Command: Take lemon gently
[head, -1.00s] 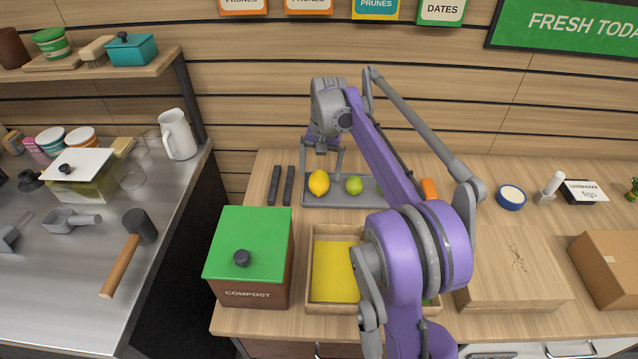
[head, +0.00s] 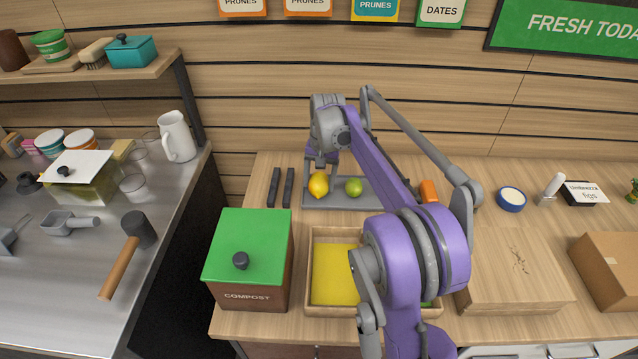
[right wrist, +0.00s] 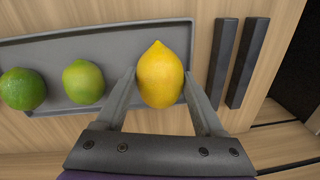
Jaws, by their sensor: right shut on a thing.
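A yellow lemon (head: 318,186) sits at the left end of a grey tray (head: 330,202) on the wooden counter. My right gripper (head: 320,168) reaches down over it from above. In the right wrist view the lemon (right wrist: 160,76) is between the two fingers of my right gripper (right wrist: 160,88), which is shut on it. The lemon appears to be at the tray's level; whether it touches the tray is not clear. A green lime (head: 353,187) lies beside it, and a second lime (right wrist: 22,88) shows farther along in the wrist view. My left gripper is out of view.
Two dark bars (head: 281,187) lie left of the tray. A compost box with green lid (head: 262,232) and a wooden box with a yellow bottom (head: 334,276) stand in front.

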